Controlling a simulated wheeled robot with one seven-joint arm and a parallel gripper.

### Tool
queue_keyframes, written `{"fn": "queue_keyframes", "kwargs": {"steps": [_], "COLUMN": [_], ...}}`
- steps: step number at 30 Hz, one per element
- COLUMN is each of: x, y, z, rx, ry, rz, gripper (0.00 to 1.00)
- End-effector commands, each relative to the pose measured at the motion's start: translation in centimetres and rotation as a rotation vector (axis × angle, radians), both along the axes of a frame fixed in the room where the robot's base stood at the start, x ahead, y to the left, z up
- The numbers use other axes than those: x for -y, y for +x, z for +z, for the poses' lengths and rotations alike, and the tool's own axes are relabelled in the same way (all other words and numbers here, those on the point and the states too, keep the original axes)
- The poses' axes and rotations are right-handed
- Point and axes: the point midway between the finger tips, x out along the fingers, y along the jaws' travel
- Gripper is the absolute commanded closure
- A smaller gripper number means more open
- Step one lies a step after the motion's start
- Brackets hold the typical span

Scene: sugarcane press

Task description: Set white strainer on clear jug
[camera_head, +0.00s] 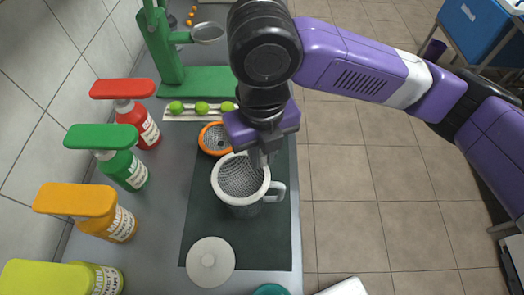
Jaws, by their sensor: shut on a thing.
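The white strainer (217,186) has a pale rim and a mesh bowl. It is right over the mouth of the clear jug (246,211), whose handle points right. From this angle I cannot tell whether the rim rests on the jug or hovers just above it. My gripper (262,160) points down and is shut on the far right part of the strainer's rim. The strainer and my gripper hide most of the jug's mouth.
On the dark mat (205,225), an orange-rimmed strainer (205,145) lies behind the jug and a white round lid (211,262) lies in front. Several bottles line the left, including a red one (124,91). Behind are limes (202,107) and a green press (168,50).

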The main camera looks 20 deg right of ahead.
Motion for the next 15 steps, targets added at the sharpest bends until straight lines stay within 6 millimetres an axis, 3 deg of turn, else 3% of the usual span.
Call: {"fn": "queue_keyframes", "kwargs": {"steps": [11,12,15], "x": [-0.04,-0.05,-0.06], "y": [0.09,0.09,0.09], "z": [-0.30,-0.32,-0.32], "rx": [-0.001,-0.001,-0.001], "ry": [0.000,0.000,0.000], "rz": [0.000,0.000,0.000], "gripper": [1.00,0.81,0.61]}}
